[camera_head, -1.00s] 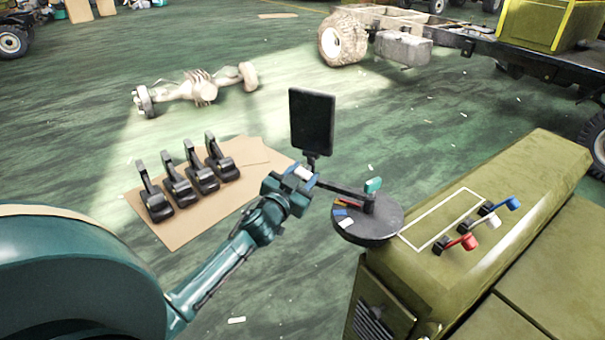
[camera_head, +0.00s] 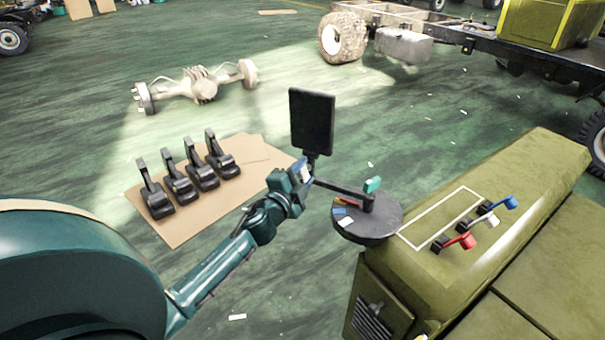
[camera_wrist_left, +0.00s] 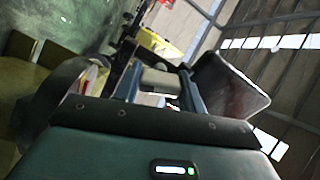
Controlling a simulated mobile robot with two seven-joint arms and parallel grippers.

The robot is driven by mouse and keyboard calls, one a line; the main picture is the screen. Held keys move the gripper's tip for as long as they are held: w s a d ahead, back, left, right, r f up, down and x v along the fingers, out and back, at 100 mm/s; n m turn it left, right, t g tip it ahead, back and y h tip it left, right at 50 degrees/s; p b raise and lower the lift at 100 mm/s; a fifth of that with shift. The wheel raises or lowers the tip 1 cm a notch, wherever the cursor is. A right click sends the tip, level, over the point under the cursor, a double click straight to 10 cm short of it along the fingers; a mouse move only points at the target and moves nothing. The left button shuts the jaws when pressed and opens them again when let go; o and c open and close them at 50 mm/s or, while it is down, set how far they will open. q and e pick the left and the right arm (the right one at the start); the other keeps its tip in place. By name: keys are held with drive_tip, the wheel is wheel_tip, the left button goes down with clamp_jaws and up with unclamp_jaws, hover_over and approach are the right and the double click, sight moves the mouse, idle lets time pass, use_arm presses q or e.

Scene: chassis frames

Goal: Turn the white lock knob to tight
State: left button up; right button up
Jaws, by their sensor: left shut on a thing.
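The white lock knob (camera_wrist_left: 160,80) sits between my left gripper's two fingers in the left wrist view. It is at the joint of the dark arm below the black screen (camera_head: 312,120). My left gripper (camera_head: 305,172) is shut on the knob. In the head view the fingers mostly hide the knob, and no tight mark can be read. The screen stands upright on its dark arm (camera_head: 340,188), which runs to a round dark base (camera_head: 372,232). The screen's edge also shows in the left wrist view (camera_wrist_left: 230,85). My right gripper is not in view.
The round base carries a teal piece (camera_head: 373,185) and small coloured tags. An olive hood (camera_head: 440,285) with red, white and blue levers stands at right. Several black pedals (camera_head: 175,185) lie on cardboard (camera_head: 180,235) at left. An axle (camera_head: 204,88) lies farther back on open floor.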

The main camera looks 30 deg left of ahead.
use_arm(q)
drive_tip(key=shift+m, duration=1.9)
drive_tip(key=o, duration=1)
drive_tip(key=s, duration=0.4)
drive_tip(key=s+d, duration=0.1)
drive_tip(key=s, duration=0.3)
drive_tip(key=s+b, duration=0.1)
drive_tip(key=s, duration=0.4)
drive_tip(key=shift+d, duration=0.15)
